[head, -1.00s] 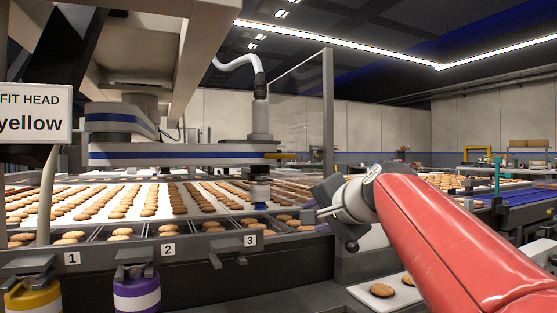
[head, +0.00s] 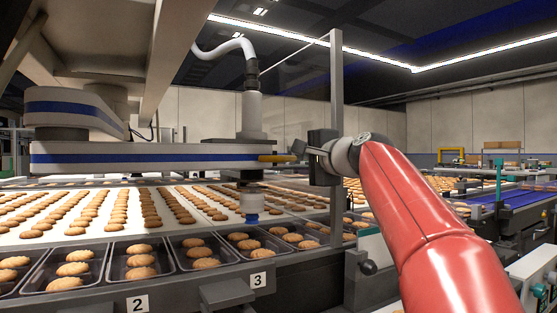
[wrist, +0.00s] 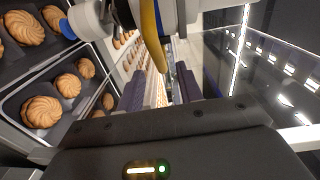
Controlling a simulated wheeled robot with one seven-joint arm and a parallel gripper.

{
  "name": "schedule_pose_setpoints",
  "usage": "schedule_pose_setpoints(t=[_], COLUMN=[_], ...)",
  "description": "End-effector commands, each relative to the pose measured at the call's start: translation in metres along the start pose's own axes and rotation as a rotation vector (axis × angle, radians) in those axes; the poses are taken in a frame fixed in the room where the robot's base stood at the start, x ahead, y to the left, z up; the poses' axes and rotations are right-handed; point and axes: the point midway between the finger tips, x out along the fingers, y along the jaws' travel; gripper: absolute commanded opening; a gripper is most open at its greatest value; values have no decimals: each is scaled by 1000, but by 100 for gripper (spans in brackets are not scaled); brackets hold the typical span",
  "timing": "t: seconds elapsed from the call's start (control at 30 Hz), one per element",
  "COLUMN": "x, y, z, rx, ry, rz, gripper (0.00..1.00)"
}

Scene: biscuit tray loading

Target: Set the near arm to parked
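The near arm (head: 135,154) is a white, jointed arm with a blue stripe, reaching right above the biscuit belt. A yellow handle (head: 281,158) sticks out at its right end, above a tool with a blue tip (head: 252,219). My gripper (head: 304,152) is just right of the handle, pointing left towards it. In the wrist view my two dark fingers (wrist: 160,88) stand apart with a gap between them. The yellow handle (wrist: 152,35) hangs from the top towards that gap. I cannot tell whether its end lies between the fingers. No parked mark or setting is readable.
Trays of biscuits (head: 141,262) line the belt's near edge, with number plates 2 (head: 137,304) and 3 (head: 258,280). A grey upright post (head: 336,130) stands close behind my gripper. A blue conveyor (head: 525,198) lies at the right.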

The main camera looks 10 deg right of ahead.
Motion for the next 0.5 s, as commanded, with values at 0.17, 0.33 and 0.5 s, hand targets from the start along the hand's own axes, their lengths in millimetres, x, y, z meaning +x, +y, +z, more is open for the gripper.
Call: schedule_pose_setpoints(t=[0.17, 0.33, 0.5], x=[26, 53, 70], y=[-2, -2, -1], z=[1, 1, 1], rx=[1, 1, -1], ry=[-4, -4, -2], rz=[2, 3, 2], gripper=[36, 36, 36])
